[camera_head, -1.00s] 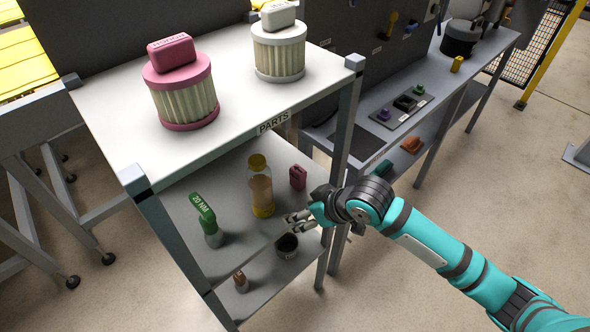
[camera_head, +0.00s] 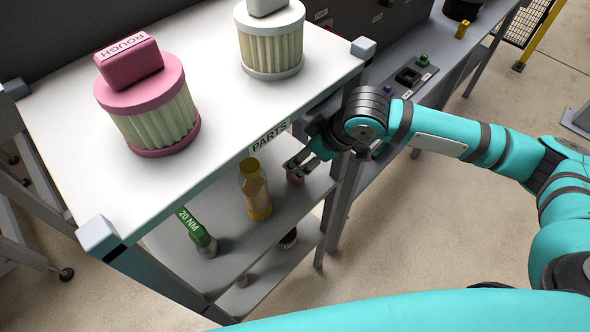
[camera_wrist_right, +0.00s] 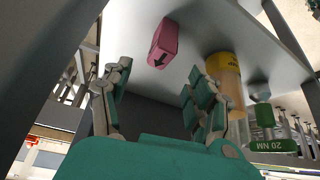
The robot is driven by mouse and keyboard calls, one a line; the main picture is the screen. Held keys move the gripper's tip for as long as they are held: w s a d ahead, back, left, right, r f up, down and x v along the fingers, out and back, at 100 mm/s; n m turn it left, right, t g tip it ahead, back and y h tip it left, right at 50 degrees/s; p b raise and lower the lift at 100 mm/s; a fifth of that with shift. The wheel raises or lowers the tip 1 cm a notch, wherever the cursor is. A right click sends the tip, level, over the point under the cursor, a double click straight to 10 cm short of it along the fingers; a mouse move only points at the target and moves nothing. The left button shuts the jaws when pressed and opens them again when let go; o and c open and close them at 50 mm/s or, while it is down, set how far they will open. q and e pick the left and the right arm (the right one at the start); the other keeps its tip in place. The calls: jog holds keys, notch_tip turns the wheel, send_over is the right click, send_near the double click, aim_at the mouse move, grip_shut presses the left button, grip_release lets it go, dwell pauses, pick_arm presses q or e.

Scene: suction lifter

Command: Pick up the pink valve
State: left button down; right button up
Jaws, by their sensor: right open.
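The pink valve (camera_head: 295,179), a small block, stands on the middle shelf under the PARTS label, partly hidden by my right gripper (camera_head: 298,164). In the right wrist view the valve (camera_wrist_right: 163,44) shows a dark arrow on its face. It lies ahead of the fingertips of my right gripper (camera_wrist_right: 158,74), roughly in line with the space between them. My right gripper is open and empty. Whether a finger touches the valve cannot be told. My left gripper is not in view.
On the same shelf, an amber bottle (camera_head: 256,194) stands left of the valve and a green-handled 20 NM tool (camera_head: 198,234) further left. The top shelf (camera_head: 215,130) holds two filters above. A grey shelf post (camera_head: 345,130) stands close to my right arm.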

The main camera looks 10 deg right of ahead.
jog(key=shift+w+a+f, duration=0.15)
jog(key=shift+w+f, duration=0.15)
jog(key=shift+f, duration=0.3)
jog(key=x, duration=0.4)
jog(key=shift+s+f, duration=0.1)
jog(key=shift+f, duration=0.25)
jog(key=c, duration=0.4)
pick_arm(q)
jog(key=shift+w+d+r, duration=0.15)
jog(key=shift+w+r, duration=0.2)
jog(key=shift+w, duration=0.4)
pick_arm(e)
grip_shut()
